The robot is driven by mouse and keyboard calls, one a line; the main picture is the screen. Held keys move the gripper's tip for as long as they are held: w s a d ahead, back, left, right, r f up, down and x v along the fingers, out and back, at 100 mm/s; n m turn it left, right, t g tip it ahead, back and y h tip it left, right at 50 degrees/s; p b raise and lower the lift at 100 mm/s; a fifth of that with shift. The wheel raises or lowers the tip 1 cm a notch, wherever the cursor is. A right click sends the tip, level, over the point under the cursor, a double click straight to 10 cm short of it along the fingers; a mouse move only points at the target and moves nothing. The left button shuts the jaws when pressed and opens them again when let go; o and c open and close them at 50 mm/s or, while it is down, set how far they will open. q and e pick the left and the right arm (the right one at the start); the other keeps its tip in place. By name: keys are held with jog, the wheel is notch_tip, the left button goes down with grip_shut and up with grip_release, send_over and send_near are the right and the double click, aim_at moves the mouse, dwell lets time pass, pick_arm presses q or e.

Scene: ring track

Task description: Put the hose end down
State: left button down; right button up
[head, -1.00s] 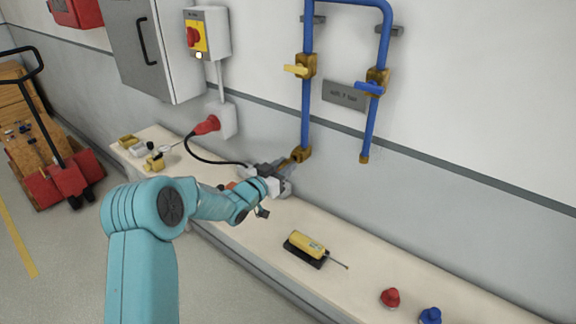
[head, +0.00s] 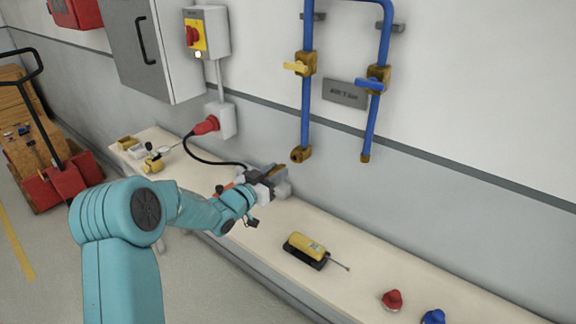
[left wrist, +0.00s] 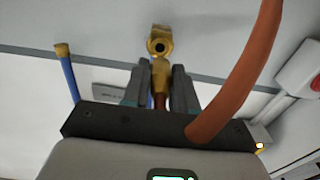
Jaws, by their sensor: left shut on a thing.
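The hose end (left wrist: 161,72) is a brass fitting held between the two fingers of my left gripper (left wrist: 161,88) in the left wrist view. An orange-brown hose (left wrist: 243,68) curves past the gripper on the right. In the head view my left gripper (head: 276,178) is above the bench by the wall, and the hose end is mostly hidden there. The brass outlet (head: 300,154) at the foot of the blue pipe (head: 306,115) is just ahead, apart from the hose end. It also shows in the left wrist view (left wrist: 158,42), its opening facing me. My right gripper is not in view.
The pale bench (head: 400,272) runs along the wall. On it are a yellow tool (head: 307,246), a red knob (head: 393,299), a blue knob (head: 433,316) and small yellow items (head: 153,163) at left. A black cable (head: 205,162) hangs from a red plug (head: 206,125).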

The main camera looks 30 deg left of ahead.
pick_arm(q)
jog(key=shift+s, duration=0.4)
dwell(0.3)
